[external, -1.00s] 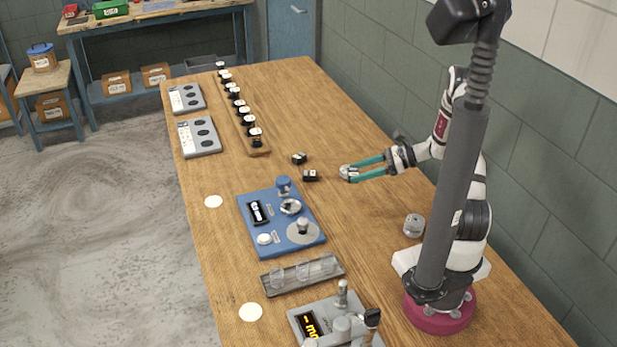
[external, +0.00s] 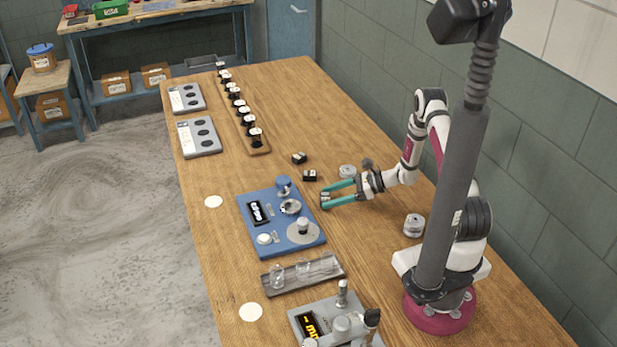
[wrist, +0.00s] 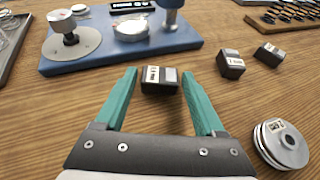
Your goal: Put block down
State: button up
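My gripper (external: 324,197) is over the wooden bench, right of the blue coiler base.
The blue coiler base (external: 252,233) is just left of my gripper. A silver spool (external: 347,171) is behind it and shows at right in the wrist view (wrist: 281,146). Another spool (external: 413,226) is near my base. A glass-holding tray (external: 303,279) stands in front.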

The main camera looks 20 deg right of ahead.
jog(key=shift+o, duration=0.8)
jog(key=shift+d+r, duration=0.15)
jog(key=shift+r, duration=0.05)
jog(key=v, duration=1.1)
jog(key=shift+s, duration=0.1)
jog(key=s+a+r+n+g+h, duration=0.3)
jog(key=s+a+r+n+g, duration=0.35)
jog(key=s+r+n, duration=0.5)
jog(key=s+d+r+n+h, duration=0.1)
jog(key=s+r+n+h, duration=0.1)
jog(key=s, duration=0.5)
jog(key=s+d+r+n+t+h, duration=0.1)
jog(key=s+r+n+h, duration=0.2)
jog(key=s+h, duration=0.2)
jog(key=s, duration=0.3)
jog(key=shift+r+h, duration=0.3)
jog(key=shift+r, duration=0.1)
